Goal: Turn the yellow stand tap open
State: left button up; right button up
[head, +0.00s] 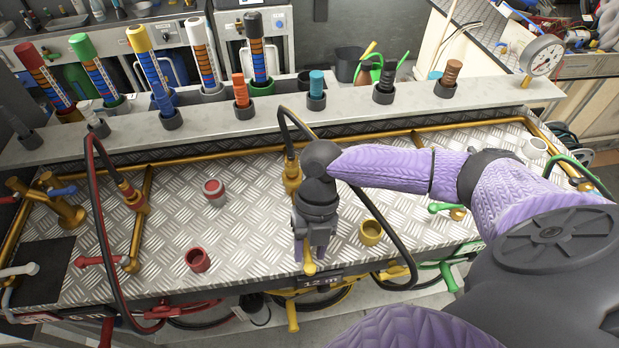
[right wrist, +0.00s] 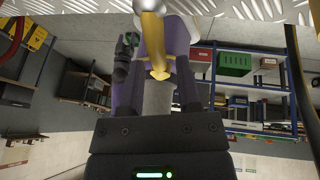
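The yellow stand tap's lever (head: 309,267) shows at the front edge of the metal worktop, just below my right gripper (head: 311,255). My right gripper points down over it, and its body hides most of the tap. In the right wrist view the yellow lever (right wrist: 152,45) runs between the two fingers of my right gripper (right wrist: 157,75). The fingers stand apart, with a gap on the right side of the lever; contact on the left side is unclear.
A dark hose (head: 387,215) loops right of my right gripper, by a yellow cup (head: 371,232). Red cups (head: 198,259) and a red hose tap (head: 98,262) are to the left. A green-handled tap (head: 446,209) is to the right.

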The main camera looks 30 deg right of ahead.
jog(key=shift+o, duration=0.6)
jog(key=shift+r, duration=0.1)
jog(key=p+v, duration=0.1)
jog(key=v, duration=0.8)
jog(key=shift+d+r, duration=0.15)
jog(key=shift+r, duration=0.2)
